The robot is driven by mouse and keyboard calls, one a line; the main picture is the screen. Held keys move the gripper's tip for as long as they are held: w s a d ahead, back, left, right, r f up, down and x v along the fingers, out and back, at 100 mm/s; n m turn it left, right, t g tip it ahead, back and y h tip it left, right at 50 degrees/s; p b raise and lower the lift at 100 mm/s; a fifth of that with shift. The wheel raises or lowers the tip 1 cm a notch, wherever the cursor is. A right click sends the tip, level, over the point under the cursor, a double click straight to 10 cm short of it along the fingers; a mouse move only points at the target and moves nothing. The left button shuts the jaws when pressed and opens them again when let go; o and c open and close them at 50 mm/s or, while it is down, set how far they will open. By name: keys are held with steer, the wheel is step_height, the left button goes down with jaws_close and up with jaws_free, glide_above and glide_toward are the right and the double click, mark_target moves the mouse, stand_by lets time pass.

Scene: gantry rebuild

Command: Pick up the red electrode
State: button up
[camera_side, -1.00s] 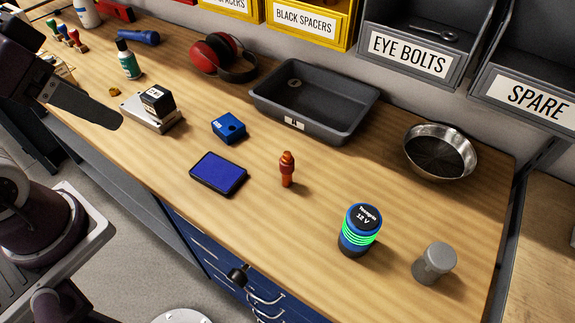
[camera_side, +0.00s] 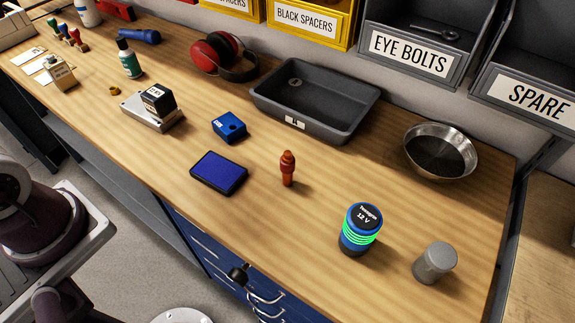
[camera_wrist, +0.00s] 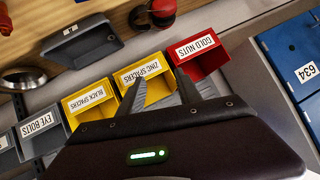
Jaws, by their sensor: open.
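A small orange-red, slim piece (camera_side: 287,168) stands upright on the wooden bench, right of a blue pad in the side view. It is the likeliest match for the red electrode. My gripper (camera_wrist: 160,75) shows only in the wrist view, its two dark fingers apart with nothing between them. It faces the row of labelled bins. In the wrist view a small reddish thing (camera_wrist: 5,18) is cut off by the left edge; I cannot tell whether it is the same piece.
Near the piece are the blue pad (camera_side: 219,173), a blue box (camera_side: 229,127), a dark grey tray (camera_side: 262,98), a green-lit cylinder (camera_side: 359,230) and a grey cylinder (camera_side: 434,263). A metal bowl (camera_side: 462,170) stands at right. Yellow bins (camera_side: 334,34) line the back. Blue lockers (camera_wrist: 286,65) stand beyond.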

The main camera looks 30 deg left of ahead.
steer(key=w+d+r+m+t+h, duration=0.2)
steer(key=w+d+m+t+h, duration=0.15)
steer(key=w, duration=0.45)
steer(key=m+g+h, duration=0.9)
steer(key=h, duration=0.3)
glide_above(291, 156)
steer(key=s+a, duration=0.2)
steer(key=a, duration=0.2)
step_height(291, 156, down, 7)
steer(key=f, duration=1.8)
steer(key=shift+w+f, duration=0.25)
steer(key=shift+f, duration=0.05)
steer(key=shift+t, duration=0.25)
steer(key=x, duration=0.6)
steer(key=shift+s+d+f, duration=0.1)
steer(key=shift+f, duration=0.2)
steer(key=shift+w+d+f, duration=0.15)
steer(key=shift+w+d, duration=0.05)
steer(key=shift+d, duration=0.1)
jaws_close()
